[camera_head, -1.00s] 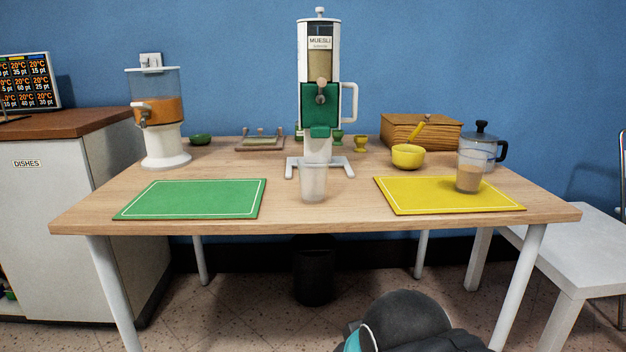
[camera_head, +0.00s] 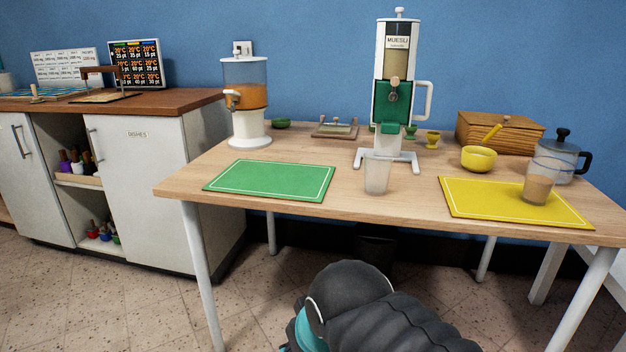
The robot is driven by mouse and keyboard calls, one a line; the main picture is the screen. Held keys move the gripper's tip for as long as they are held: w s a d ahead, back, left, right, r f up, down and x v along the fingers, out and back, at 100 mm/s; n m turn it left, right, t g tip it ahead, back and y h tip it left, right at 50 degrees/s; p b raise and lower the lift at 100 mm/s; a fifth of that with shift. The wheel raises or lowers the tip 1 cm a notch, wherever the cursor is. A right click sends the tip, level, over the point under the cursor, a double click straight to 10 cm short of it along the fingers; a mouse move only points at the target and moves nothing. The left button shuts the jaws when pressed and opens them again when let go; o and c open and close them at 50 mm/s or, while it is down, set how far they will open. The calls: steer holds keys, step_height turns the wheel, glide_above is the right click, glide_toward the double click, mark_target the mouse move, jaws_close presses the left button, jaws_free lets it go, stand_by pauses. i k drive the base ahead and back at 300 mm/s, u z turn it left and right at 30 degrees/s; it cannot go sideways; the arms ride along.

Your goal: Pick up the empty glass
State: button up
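An empty clear glass (camera_head: 377,175) stands upright on the wooden table (camera_head: 300,204), in front of the muesli dispenser (camera_head: 394,105) and between the two mats. A second glass (camera_head: 537,189), partly filled with something brown, stands on the yellow mat (camera_head: 484,205) at the right. My arm shows dark at the bottom centre, below the table's front edge. My gripper itself cannot be made out in this view.
The green mat (camera_head: 270,180) is bare. A juice dispenser (camera_head: 247,104) stands behind it. A yellow bowl (camera_head: 479,158), a glass pot (camera_head: 556,160) and a wooden box (camera_head: 500,132) are at the right. A white cabinet (camera_head: 150,185) stands left of the table.

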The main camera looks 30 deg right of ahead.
mark_target(378, 164)
steer(key=u, duration=1.45)
steer(key=i, duration=2.45)
steer(key=z, duration=3.5)
